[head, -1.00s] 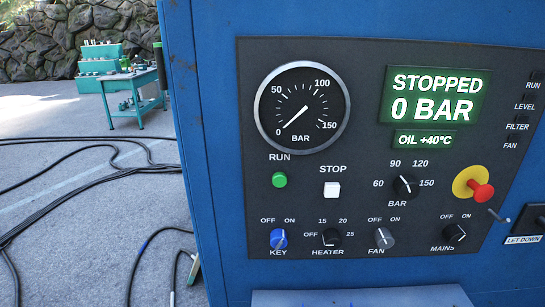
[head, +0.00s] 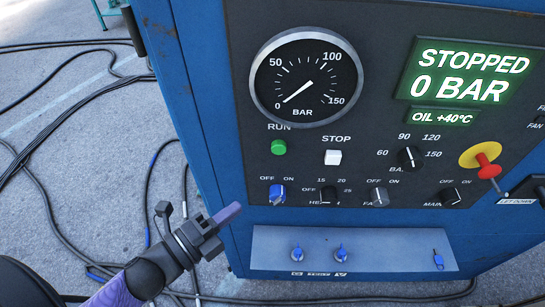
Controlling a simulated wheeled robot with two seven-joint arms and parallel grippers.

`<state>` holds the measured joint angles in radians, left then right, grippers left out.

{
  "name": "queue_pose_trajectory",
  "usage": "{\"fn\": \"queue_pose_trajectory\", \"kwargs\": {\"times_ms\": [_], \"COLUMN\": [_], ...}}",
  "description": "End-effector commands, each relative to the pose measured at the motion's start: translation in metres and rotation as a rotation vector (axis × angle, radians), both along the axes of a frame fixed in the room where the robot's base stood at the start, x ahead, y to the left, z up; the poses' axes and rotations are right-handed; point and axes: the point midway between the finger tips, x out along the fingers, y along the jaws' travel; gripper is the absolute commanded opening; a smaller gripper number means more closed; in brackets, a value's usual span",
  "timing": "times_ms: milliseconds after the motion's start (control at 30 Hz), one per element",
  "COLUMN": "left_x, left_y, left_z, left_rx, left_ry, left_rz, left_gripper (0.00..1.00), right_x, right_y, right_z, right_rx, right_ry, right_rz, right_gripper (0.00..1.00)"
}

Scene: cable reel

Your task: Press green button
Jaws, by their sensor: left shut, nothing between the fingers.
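The green button (head: 278,147) sits under the RUN label on the dark control panel (head: 350,150) of the blue cabinet. A white STOP button (head: 332,157) is to its right. The display (head: 467,77) reads STOPPED, 0 BAR. My left gripper (head: 230,213) comes in from the lower left, shut and empty. In the picture it is below and left of the green button, apart from it, near the cabinet's left edge. My right gripper is not in view.
A pressure gauge (head: 306,78) is above the button, its needle near 0. Knobs line the panel's lower row, with the blue KEY switch (head: 277,194) nearest my gripper. A red knob (head: 487,170) is at right. Cables (head: 50,160) lie on the floor.

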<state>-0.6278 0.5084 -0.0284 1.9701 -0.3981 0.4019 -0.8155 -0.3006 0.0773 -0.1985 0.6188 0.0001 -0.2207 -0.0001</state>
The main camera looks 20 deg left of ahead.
Motion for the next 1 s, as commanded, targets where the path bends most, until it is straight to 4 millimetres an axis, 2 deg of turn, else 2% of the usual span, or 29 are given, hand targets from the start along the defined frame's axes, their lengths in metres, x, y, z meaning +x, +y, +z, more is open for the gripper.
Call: {"fn": "queue_pose_trajectory", "kwargs": {"times_ms": [167,567,800,1000], "left_x": [0.013,0.088,0.121,0.127], "left_y": [-0.006,-0.048,-0.039,-0.037], "left_z": [0.001,0.002,0.000,0.000], "left_rx": [-0.002,-0.003,-0.001,-0.002], "left_ry": [-0.001,-0.002,0.002,0.002], "left_rz": [0.001,0.001,0.002,0.002], "left_gripper": [0.00,0.00,0.00,0.00], "right_x": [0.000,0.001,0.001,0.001], "right_y": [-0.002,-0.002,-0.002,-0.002], "right_z": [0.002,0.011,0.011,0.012], "right_rx": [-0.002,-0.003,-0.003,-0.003], "right_ry": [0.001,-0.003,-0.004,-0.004], "right_rz": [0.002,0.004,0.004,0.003], "right_gripper": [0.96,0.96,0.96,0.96]}}
